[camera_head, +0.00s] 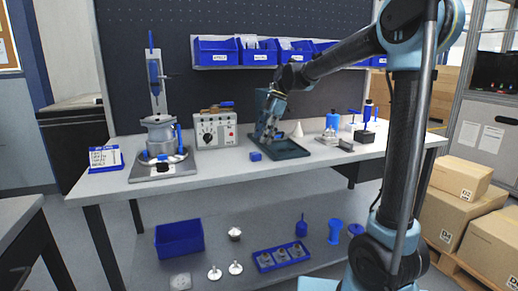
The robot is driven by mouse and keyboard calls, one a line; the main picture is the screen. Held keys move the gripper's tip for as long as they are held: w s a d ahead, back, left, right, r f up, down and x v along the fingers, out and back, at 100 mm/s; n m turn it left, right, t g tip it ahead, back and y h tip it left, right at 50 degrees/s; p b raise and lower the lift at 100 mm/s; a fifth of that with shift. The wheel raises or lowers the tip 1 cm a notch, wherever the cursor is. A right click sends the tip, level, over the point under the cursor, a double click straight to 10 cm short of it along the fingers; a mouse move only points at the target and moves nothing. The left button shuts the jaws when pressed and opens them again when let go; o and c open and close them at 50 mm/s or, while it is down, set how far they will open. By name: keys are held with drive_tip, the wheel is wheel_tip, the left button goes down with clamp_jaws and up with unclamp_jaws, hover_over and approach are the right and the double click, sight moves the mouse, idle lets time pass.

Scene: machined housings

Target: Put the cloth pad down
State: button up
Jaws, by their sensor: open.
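My gripper (263,138) is open and points down over the left part of a dark shallow tray (292,154) on the bench. A small blue block-like piece (255,156) lies just below and left of the fingertips, at the tray's left edge. It may be the cloth pad, but at this size I cannot tell. It appears apart from the fingers. A white cone-shaped thing (298,130) stands behind the tray, right of my gripper. The inside of the tray is partly hidden by my gripper.
A grey box with dials (216,131) and a press stand with a housing (160,140) stand to the left. Blue-handled tools (366,125) stand to the right. Blue bins (216,52) hang behind. The front bench strip is clear. The lower shelf holds a blue bin (179,239).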

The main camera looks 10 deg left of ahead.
drive_tip(key=v, duration=0.5)
drive_tip(key=s+d+f+m+t, duration=0.1)
drive_tip(key=s+d+f+m, duration=0.15)
drive_tip(key=d, duration=0.45)
drive_tip(key=s+d+f+m+t, duration=0.1)
drive_tip(key=s+d+m, duration=0.25)
drive_tip(key=d, duration=0.35)
drive_tip(key=s+d+f+m+t+h, duration=0.2)
drive_tip(key=s+d+f+m+h, duration=0.1)
drive_tip(key=s+d+f+m, duration=1.5)
drive_tip(key=s+d+f, duration=0.2)
drive_tip(key=d+f, duration=0.1)
drive_tip(key=d, duration=0.1)
drive_tip(key=shift+s+t+h, duration=0.2)
drive_tip(key=shift+t+h, duration=0.2)
drive_tip(key=shift+w+f, duration=0.25)
drive_tip(key=shift+w, duration=0.3)
drive_tip(key=shift+o, duration=0.5)
